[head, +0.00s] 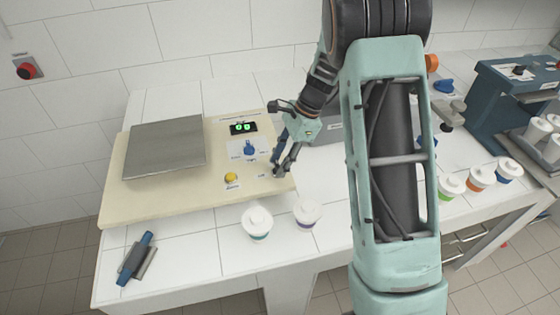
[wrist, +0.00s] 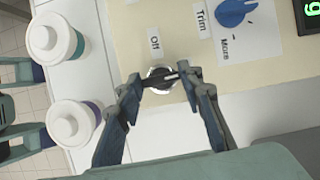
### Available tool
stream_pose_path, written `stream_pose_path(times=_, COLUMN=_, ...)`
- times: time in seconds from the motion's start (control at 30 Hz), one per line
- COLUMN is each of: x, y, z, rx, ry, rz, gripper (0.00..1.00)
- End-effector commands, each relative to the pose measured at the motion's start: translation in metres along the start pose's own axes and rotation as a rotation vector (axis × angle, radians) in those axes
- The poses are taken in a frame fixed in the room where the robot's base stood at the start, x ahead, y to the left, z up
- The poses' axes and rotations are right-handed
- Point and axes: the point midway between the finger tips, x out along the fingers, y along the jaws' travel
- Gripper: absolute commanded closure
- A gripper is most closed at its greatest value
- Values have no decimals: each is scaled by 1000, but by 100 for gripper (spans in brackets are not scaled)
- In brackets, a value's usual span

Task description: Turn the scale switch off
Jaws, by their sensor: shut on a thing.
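The scale (head: 115,180) is a cream panel with a grey weighing plate (head: 165,147) on the left. Its display (head: 243,128) is lit with green digits. The scale switch (wrist: 160,81) is a small dark knob on a pale round base, near the panel's edge. A label reading "Off" (wrist: 154,43) is beside it. My gripper (head: 279,170) is at the panel's right front corner. In the wrist view my gripper (wrist: 160,78) has a fingertip on each side of the switch and is shut on it. The fingertips cover part of the knob.
A blue trim knob (head: 249,148) and a yellow button (head: 231,177) are on the same panel. Two white lidded cups (head: 257,222) (head: 307,214) stand just in front of it. A blue tool (head: 137,258) lies at front left. More cups (head: 480,178) stand at right.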

Motion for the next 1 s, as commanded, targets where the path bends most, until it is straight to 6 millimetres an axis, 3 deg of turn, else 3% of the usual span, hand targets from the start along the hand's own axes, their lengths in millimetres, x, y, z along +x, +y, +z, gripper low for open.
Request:
stream_pose_path(times=0.27, x=0, y=-2, z=0, rx=-161, ry=-1, rz=67, gripper=90)
stream_pose_path(times=1.0, x=1, y=-6, z=2, rx=-810, ry=1, rz=334, gripper=90)
